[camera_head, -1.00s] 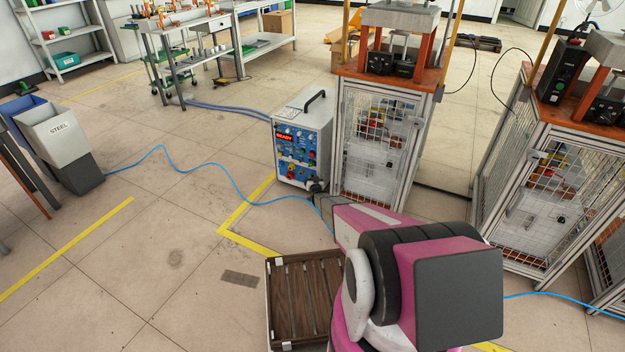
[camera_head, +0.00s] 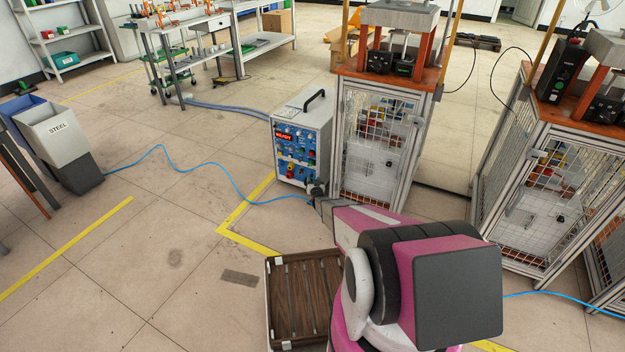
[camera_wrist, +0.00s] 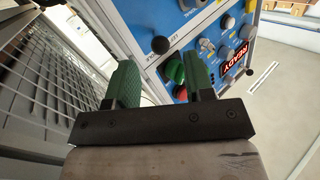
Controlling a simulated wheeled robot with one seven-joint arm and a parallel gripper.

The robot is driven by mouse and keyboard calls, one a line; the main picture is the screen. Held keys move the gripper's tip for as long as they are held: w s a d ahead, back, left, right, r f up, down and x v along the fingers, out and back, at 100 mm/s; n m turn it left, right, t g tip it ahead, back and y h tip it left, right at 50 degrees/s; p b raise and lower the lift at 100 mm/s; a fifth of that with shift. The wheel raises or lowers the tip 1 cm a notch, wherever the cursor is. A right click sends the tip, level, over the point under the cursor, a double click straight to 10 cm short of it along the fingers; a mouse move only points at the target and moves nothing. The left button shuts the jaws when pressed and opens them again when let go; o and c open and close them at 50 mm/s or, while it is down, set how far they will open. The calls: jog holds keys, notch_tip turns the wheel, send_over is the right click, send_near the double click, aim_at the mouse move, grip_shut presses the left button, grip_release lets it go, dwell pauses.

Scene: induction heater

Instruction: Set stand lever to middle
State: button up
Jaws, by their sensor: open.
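The heater cabinet (camera_head: 300,135) is a light grey box with a blue control panel, dials, buttons and a red READY display (camera_wrist: 242,54). In the wrist view a black ball knob (camera_wrist: 160,45) stands out near the panel's edge by printed lettering; it looks like the stand lever, but its position setting cannot be read. My gripper (camera_wrist: 163,78) is open, with green fingers apart and nothing held between them. The ball knob appears beyond the fingertips, between them in the picture. In the head view my gripper is at the cabinet's lower right, its fingers mostly hidden by my arm.
A caged press stand (camera_head: 380,140) is close on the cabinet's right, its mesh (camera_wrist: 50,65) beside my gripper in the wrist view. A blue cable (camera_head: 200,178) crosses the floor. A wooden-slatted crate (camera_head: 268,305) lies in front. Floor to the left is mostly free.

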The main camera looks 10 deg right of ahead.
jog(key=s, duration=0.7)
jog(key=shift+s, duration=0.2)
jog(key=shift+d, duration=0.1)
jog(key=s+a+r+g, duration=0.1)
jog(key=s+r+g, duration=0.4)
jog(key=r, duration=0.4)
jog(key=s+r+g, duration=0.3)
jog(key=s+r, duration=0.4)
jog(key=r, duration=0.2)
jog(key=s+r+g, duration=0.3)
jog(key=s+r, duration=0.3)
jog(key=s, duration=0.4)
jog(key=s+a+r+n+g, duration=0.1)
jog(key=s+r+g, duration=0.2)
jog(key=s+r, duration=0.4)
jog(key=s+a+r+n+g, duration=0.1)
jog(key=s+r+g, duration=0.3)
jog(key=s, duration=1)
notch_tip(320, 180, up, 3)
jog(key=shift+s+r, duration=0.1)
jog(key=shift+s, duration=0.1)
